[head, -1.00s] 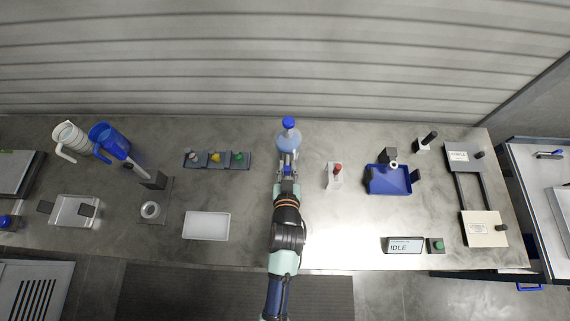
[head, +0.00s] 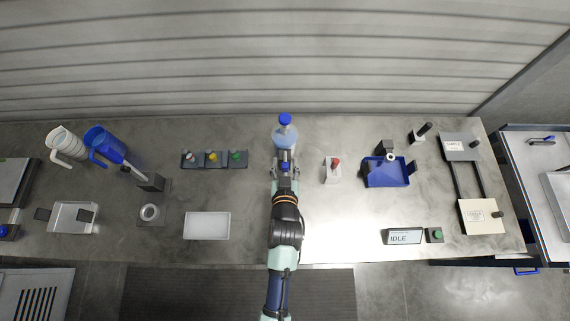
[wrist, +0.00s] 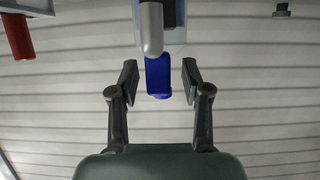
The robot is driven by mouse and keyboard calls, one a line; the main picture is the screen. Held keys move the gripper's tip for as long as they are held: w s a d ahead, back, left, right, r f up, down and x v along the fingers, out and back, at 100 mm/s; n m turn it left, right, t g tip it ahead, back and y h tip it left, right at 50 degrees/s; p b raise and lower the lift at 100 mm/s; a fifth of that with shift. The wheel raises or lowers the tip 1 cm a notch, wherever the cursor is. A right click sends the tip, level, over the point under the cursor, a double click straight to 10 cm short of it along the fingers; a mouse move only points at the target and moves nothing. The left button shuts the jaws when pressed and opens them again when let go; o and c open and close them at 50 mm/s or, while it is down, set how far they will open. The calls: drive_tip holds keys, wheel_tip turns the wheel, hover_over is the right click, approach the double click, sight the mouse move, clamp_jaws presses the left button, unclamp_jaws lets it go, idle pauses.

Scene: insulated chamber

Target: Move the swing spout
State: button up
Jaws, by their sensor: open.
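A blue piece with a silver, round-ended tube, which looks like the swing spout, shows in the wrist view (wrist: 158,78) just ahead of my fingers and in the gap between them. In the head view, blue (head: 284,167) shows between the fingertips. My gripper (head: 285,172) is open, with one black finger on each side of the blue piece. In the wrist view my gripper (wrist: 160,80) shows a clear gap on both sides of it. A clear bottle with a blue cap (head: 285,135) stands just behind. My gripper and arm hide the spout's base.
A red-topped stand (head: 334,170) is close on the right, before a blue tray (head: 385,178). A white tray (head: 207,226) and a row of small knobs (head: 214,159) lie left. A silver bar on a dark post (head: 151,183) stands near the jugs (head: 104,142).

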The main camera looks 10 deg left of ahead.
drive_tip(key=v, duration=1.2)
